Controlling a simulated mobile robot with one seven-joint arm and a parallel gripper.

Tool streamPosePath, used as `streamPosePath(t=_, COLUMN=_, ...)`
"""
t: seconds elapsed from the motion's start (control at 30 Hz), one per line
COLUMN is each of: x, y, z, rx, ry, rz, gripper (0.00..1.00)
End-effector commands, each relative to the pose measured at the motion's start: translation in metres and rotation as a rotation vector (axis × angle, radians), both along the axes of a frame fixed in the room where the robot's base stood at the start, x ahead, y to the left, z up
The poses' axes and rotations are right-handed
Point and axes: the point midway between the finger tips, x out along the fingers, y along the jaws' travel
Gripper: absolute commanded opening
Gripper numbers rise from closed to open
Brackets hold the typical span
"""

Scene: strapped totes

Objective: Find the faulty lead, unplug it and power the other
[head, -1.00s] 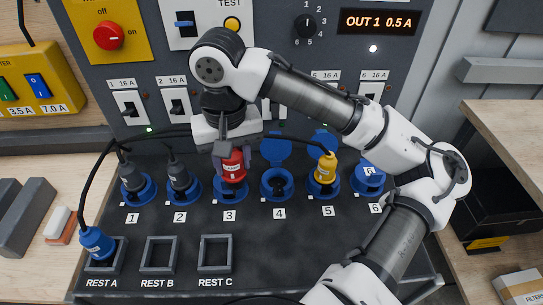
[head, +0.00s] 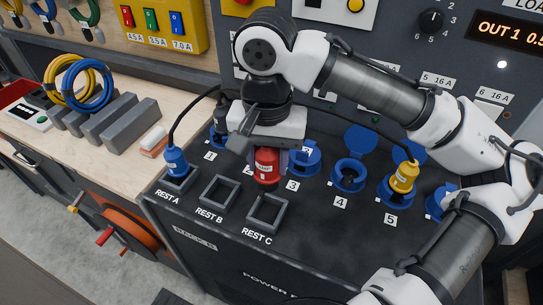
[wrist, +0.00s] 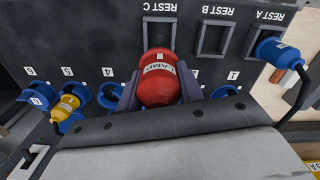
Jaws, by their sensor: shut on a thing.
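My gripper (head: 268,160) is shut on a red plug (head: 267,168) with a white label. The plug hangs upright, apart from socket 3 (head: 304,159) and behind the empty REST C holder (head: 267,212). In the wrist view the red plug (wrist: 158,80) sits between both fingers, and REST C (wrist: 160,33) is just beyond it. A blue plug (head: 176,161) stands in REST A. A yellow plug (head: 404,176) is in socket 5.
REST B (head: 219,194) is empty. The display (head: 507,31) is cut off at the right. A wooden bench (head: 105,150) at left holds coiled cables (head: 88,85) and grey blocks. A black cable arches from the blue plug behind my gripper.

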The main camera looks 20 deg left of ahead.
Motion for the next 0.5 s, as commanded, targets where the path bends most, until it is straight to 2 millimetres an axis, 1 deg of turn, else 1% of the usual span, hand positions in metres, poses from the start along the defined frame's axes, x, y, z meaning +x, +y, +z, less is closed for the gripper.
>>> streamPosePath(t=0.03, x=0.000, y=0.000, z=-0.007, rx=0.000, ry=0.000, rz=0.000, gripper=0.10)
streamPosePath(t=0.5, x=0.000, y=0.000, z=-0.042, rx=0.000, ry=0.000, rz=0.000, gripper=0.10)
